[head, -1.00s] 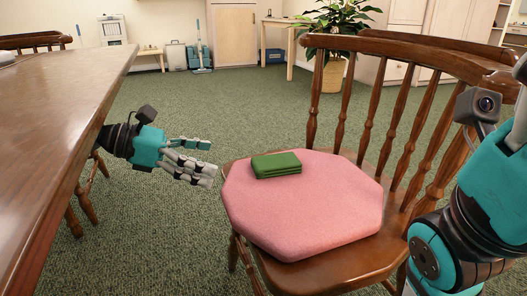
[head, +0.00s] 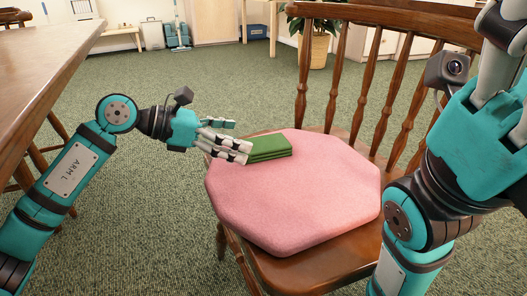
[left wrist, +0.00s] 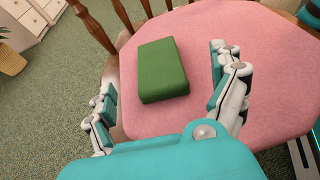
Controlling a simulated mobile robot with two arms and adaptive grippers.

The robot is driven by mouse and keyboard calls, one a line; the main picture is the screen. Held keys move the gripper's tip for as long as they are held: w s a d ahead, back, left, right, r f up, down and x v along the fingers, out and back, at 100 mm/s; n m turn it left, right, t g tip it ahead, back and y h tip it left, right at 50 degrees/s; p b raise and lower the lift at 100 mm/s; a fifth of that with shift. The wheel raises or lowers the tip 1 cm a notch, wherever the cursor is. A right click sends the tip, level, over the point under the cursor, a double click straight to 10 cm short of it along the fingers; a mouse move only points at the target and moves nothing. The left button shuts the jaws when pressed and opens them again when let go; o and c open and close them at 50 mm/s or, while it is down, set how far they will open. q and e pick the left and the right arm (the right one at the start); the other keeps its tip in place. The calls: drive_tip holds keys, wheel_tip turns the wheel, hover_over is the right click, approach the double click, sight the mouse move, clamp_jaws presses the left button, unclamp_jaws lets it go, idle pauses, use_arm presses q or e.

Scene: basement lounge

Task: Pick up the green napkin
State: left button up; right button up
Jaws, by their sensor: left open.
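The green napkin (head: 268,148) is folded into a thick block and lies on the pink seat cushion (head: 290,205) of a wooden chair, near its back left edge. My left gripper (head: 238,139) is open at the napkin's left side, low over the cushion edge, its fingers pointing at the napkin.
The chair's spindle back (head: 380,75) rises behind and right of the cushion. A wooden table (head: 45,75) stands at the left, with another chair by it. Green carpet (head: 190,85) lies open between them. A potted plant (head: 317,48) stands farther back.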

sight(259, 144)
use_arm(q)
drive_tip(key=shift+w+d+f, duration=0.2)
drive_tip(key=shift+d+f, duration=0.05)
drive_tip(key=shift+d, duration=0.3)
drive_tip(key=b+x, duration=0.1)
drive_tip(key=x, duration=0.1)
drive_tip(key=b+x, duration=0.1)
drive_tip(key=x, duration=0.1)
drive_tip(key=shift+w+f, duration=0.25)
drive_tip(key=shift+f, duration=0.1)
drive_tip(key=shift+d+f, duration=0.1)
drive_tip(key=shift+d, duration=0.3)
